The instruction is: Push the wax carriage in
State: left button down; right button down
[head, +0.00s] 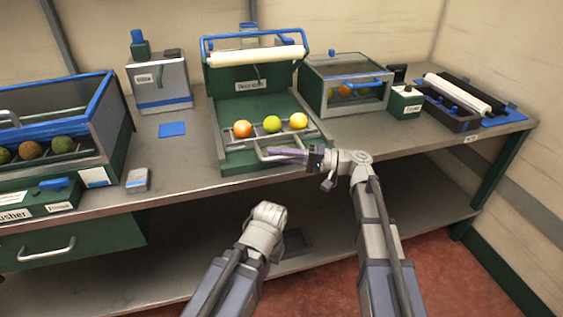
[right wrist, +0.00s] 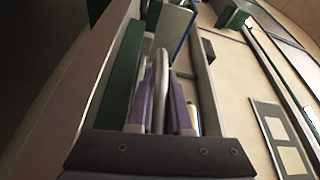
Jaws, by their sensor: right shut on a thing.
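The wax carriage (head: 259,141) is a metal rack on the green waxing machine (head: 250,104), with an orange fruit (head: 242,129), a yellow-green fruit (head: 272,124) and a yellow fruit (head: 298,121) in a row on it. A bar handle is at its front. My right gripper (head: 278,154) is at the handle, at the machine's front edge. In the right wrist view its purple fingers (right wrist: 160,108) are shut around the grey handle bar (right wrist: 161,75). My left arm reaches in below the table edge; its gripper does not show.
A white roller (head: 257,57) spans the machine above the carriage. A glass-fronted box (head: 345,85) stands to the right, and a crate of fruits (head: 60,125) to the left. A small grey block (head: 138,180) and a blue pad (head: 172,129) lie on the table.

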jog(key=shift+w+a, duration=0.2)
jog(key=shift+w, duration=0.45)
jog(key=shift+s, duration=0.15)
jog(key=c, duration=0.8)
grip_release()
jog(key=shift+c, duration=0.2)
jog(key=shift+s, duration=0.1)
